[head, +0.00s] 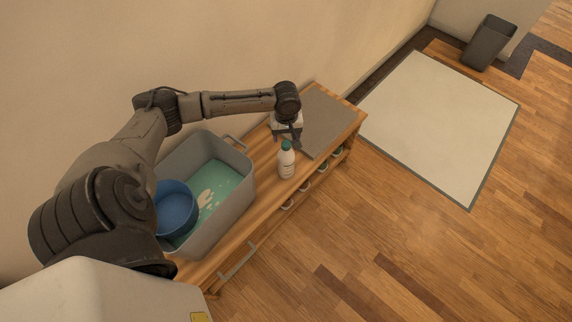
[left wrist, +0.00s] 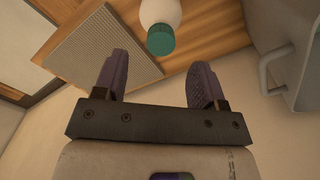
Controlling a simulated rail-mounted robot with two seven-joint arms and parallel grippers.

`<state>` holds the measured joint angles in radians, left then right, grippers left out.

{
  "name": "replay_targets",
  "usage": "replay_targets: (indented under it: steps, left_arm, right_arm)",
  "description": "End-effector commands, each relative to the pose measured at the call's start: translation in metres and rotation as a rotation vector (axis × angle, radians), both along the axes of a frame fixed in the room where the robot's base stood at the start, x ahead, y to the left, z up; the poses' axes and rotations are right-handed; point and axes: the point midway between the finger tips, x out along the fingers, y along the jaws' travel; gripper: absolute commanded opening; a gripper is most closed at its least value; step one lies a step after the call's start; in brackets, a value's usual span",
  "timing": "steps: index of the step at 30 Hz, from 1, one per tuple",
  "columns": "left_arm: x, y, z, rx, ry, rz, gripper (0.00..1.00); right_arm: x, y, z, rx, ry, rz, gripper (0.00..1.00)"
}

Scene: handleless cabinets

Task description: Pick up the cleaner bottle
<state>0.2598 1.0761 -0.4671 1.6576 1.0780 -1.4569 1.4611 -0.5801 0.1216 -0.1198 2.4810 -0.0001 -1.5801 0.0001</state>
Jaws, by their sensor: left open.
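The cleaner bottle (head: 286,163) is white with a teal cap and stands upright on the wooden bench (head: 263,192), to the right of the grey tub. In the left wrist view the bottle (left wrist: 160,22) shows at the top, its teal cap towards me, beyond the fingertips and roughly between them. My left gripper (head: 287,136) is open and empty, just behind the bottle in the head view and apart from it. Its two dark fingers show spread in the left wrist view (left wrist: 160,72). My right gripper is not in view.
A grey tub (head: 245,180) with a blue round container (head: 176,208) and teal contents stands left of the bottle. A grey ribbed board (head: 326,118) lies on the bench's far end. The wall runs close behind. Open floor lies to the right, with a pale rug (head: 440,120) and a dark bin (head: 488,42).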

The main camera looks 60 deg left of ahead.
Motion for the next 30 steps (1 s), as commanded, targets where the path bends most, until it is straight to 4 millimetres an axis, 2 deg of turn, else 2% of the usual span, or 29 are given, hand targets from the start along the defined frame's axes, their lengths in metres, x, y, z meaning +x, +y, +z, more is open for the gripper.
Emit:
replay_targets:
  steps: [1, 10, 20, 28, 30]
  left_arm:
    - [0.0, 0.0, -0.01, 0.0, 0.001, 0.001, 0.65]
    - [0.0, 0.0, -0.026, 0.0, 0.001, 0.0, 0.65]
    - [-0.001, 0.001, -0.066, 0.0, 0.001, -0.001, 0.65]
    - [-0.001, 0.001, -0.067, 0.001, 0.0, -0.002, 0.65]
    - [-0.001, 0.001, -0.067, 0.001, 0.0, -0.002, 0.59]
  right_arm:
    - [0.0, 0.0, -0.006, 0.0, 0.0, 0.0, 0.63]
    - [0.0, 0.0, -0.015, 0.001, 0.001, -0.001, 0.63]
    - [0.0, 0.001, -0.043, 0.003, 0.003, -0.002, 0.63]
    - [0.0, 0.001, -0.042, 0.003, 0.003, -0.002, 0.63]
    - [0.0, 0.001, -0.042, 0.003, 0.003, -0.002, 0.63]
